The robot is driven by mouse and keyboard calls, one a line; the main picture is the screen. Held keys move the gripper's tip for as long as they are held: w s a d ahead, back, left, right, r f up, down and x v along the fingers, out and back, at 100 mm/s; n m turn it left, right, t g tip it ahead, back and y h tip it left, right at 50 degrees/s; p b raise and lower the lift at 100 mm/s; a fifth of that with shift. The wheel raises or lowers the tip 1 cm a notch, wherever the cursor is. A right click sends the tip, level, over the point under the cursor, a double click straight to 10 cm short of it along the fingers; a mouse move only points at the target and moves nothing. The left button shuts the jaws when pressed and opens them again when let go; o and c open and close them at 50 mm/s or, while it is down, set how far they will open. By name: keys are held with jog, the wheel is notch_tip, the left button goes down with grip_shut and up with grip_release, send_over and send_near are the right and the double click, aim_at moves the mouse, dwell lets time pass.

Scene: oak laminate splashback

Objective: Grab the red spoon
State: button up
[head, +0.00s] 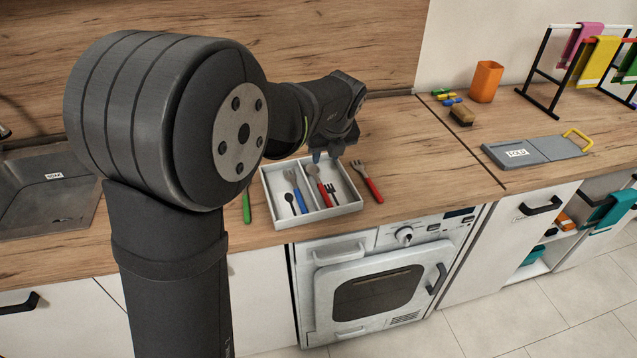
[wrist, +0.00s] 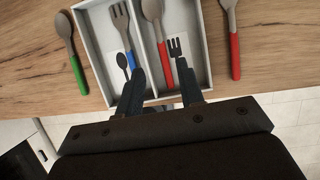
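A red-handled spoon (wrist: 165,66) with a grey bowl lies in the right compartment of a white two-part tray (wrist: 207,50); it also shows in the head view (head: 323,192). My gripper (wrist: 162,76) is open and empty. In the wrist view its fingers appear on either side of the spoon's red handle. In the head view my gripper (head: 328,155) is over the tray's back edge, apparently above it.
A blue-handled fork (wrist: 128,48) lies in the tray's left compartment. Black spoon and fork pictures mark the compartments. A green-handled spoon (wrist: 76,70) lies left of the tray. A sink (head: 50,205) is at the left. An orange cup (head: 486,82) and brush (head: 461,115) stand far right.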

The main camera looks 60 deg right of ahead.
aim_at(318, 180)
jog(key=x, duration=1.2)
jog(key=shift+w+f, duration=0.15)
jog(key=shift+a, duration=0.1)
jog(key=shift+c, duration=0.4)
grip_shut()
